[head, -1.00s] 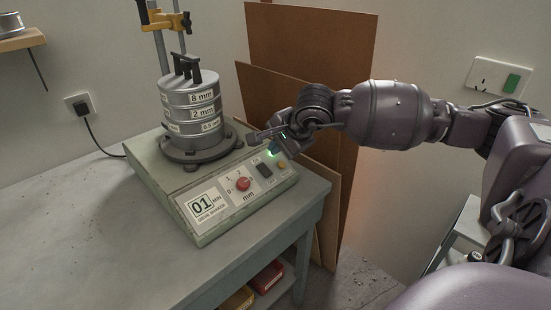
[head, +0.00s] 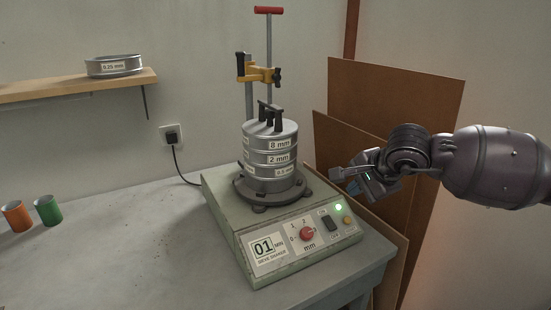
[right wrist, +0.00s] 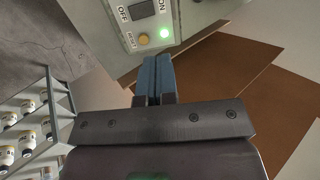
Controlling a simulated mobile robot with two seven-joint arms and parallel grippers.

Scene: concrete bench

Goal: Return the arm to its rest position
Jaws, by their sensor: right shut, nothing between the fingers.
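My right gripper (head: 343,180) is at the end of the arm coming in from the right. It hangs in the air above the right end of the sieve shaker (head: 222,217), apart from its control panel. In the right wrist view its blue fingers (right wrist: 153,78) are shut together with nothing between them. The shaker's green light (head: 338,207) is lit, and it also glows in the right wrist view (right wrist: 164,33). The dark switch (head: 329,223) is beside it. A stack of sieves (head: 270,157) stands clamped on the shaker. My left gripper is not in view.
Brown boards (head: 390,95) lean on the wall behind my right gripper. A wall shelf (head: 60,88) holds a loose sieve (head: 113,66). Orange (head: 17,216) and green (head: 48,210) cups stand at the bench's left. A rack of bottles (right wrist: 50,95) shows in the right wrist view.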

